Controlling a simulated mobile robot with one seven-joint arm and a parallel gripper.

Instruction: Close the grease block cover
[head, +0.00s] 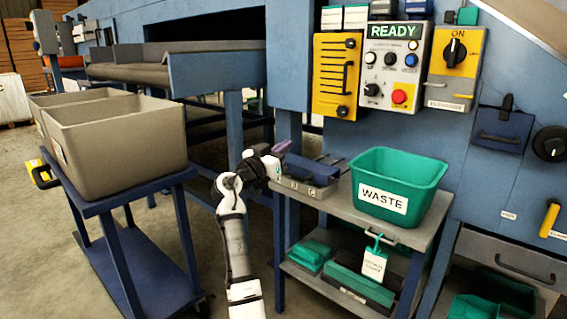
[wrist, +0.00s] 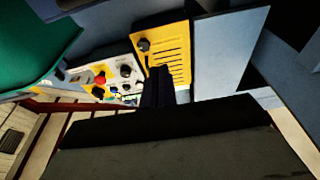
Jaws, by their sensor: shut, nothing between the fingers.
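The grease block appears to be the low grey block (head: 300,187) with small letter labels on its front, on the left end of the grey shelf top. A dark blue part that looks like its cover (head: 312,169) sits at its top and back. I cannot tell its exact angle. My gripper (head: 281,147) is just left of the block and slightly above it, apart from the cover as far as I can tell. In the wrist view, the fingers of my gripper (wrist: 157,87) are together and empty. The block is not clearly visible there.
A green WASTE bin (head: 425,175) stands on the shelf top (head: 418,234), right of the block. Control panels (head: 393,68) and a yellow vented cover (head: 337,75) are on the blue wall behind. A cart (head: 150,195) with grey crates (head: 115,145) stands left.

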